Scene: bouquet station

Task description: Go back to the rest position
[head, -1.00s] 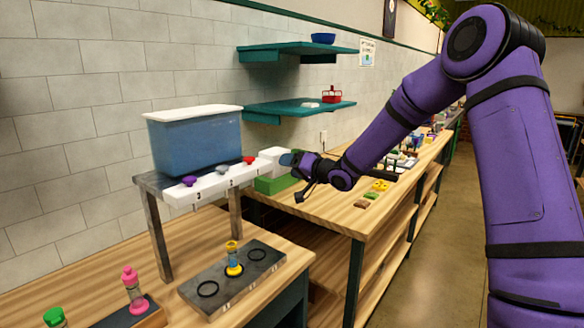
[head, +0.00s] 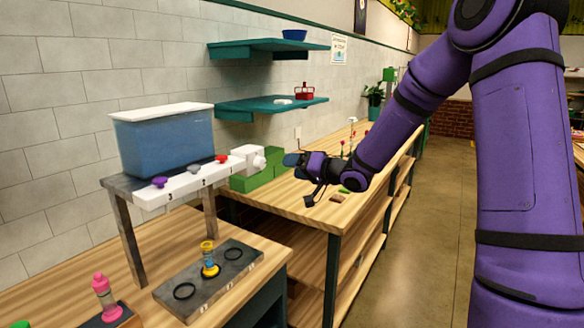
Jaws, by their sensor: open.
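My gripper (head: 293,162) is at the end of my purple arm, in the middle of the head view. It is open, and I see nothing held in it. It is above the back wooden bench (head: 300,206), just right of a green block (head: 262,172) and a white device (head: 247,158). I cannot tell how far it is from them. The arm hides part of the bench behind it.
A blue tank (head: 168,145) stands on a metal stand with purple, grey and red knobs. Below, a yellow-capped vial (head: 209,260) stands on a grey ring plate (head: 240,258). A pink bottle (head: 104,298) is at front left. Teal shelves (head: 265,104) hang behind. The floor (head: 432,250) at right is clear.

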